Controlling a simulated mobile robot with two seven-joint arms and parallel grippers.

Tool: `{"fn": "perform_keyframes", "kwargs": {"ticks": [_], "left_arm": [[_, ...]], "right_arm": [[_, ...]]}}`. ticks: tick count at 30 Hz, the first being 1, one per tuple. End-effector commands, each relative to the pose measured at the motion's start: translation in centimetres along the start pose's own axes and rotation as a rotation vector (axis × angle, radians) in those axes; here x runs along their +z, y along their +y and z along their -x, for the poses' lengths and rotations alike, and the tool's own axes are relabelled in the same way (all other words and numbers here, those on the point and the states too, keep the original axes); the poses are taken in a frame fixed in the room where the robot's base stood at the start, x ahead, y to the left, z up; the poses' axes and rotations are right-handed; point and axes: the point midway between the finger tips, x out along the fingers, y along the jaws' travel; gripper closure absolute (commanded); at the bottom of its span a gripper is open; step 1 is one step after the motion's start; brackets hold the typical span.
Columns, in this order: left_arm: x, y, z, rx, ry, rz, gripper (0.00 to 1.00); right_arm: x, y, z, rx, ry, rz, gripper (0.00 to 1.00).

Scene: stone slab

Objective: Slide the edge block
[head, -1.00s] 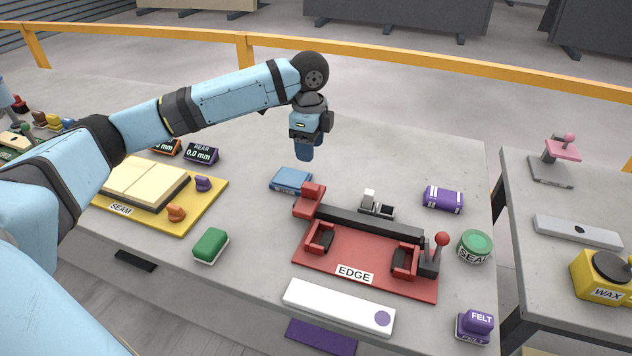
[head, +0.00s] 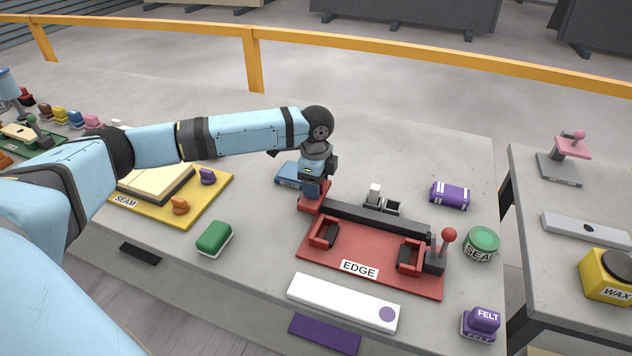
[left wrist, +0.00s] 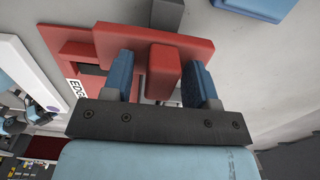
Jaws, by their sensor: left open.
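The red edge block (head: 309,203) sits at the left end of the black rail (head: 375,219) on the red EDGE fixture (head: 370,265). My left gripper (head: 313,187) points down over the block. In the left wrist view, its blue fingers (left wrist: 160,62) are open, one on each side of the block's raised red grip (left wrist: 165,72). A gap shows on both sides of the grip; contact is not visible. A lever with a red knob (head: 449,236) stands at the rail's right end. My right gripper is not in view.
A blue block (head: 287,172) lies just behind the gripper. A white bar (head: 335,299) lies in front of the fixture. A green block (head: 214,237), a purple roll (head: 450,194), a SEAL tin (head: 481,243) and a FELT block (head: 482,321) stand around it.

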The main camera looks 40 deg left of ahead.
Motion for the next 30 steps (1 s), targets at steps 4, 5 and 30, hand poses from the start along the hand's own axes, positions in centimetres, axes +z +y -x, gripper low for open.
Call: {"fn": "perform_keyframes", "kwargs": {"ticks": [4,5,30], "left_arm": [[0.0,0.0,0.0,0.000,0.000,0.000,0.65],[0.0,0.0,0.0,0.000,0.000,0.000,0.72],[-9.5,0.0,0.2,0.001,0.001,0.000,1.00]], "right_arm": [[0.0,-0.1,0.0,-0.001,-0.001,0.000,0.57],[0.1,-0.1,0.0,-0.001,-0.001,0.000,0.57],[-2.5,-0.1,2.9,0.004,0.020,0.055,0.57]]}}
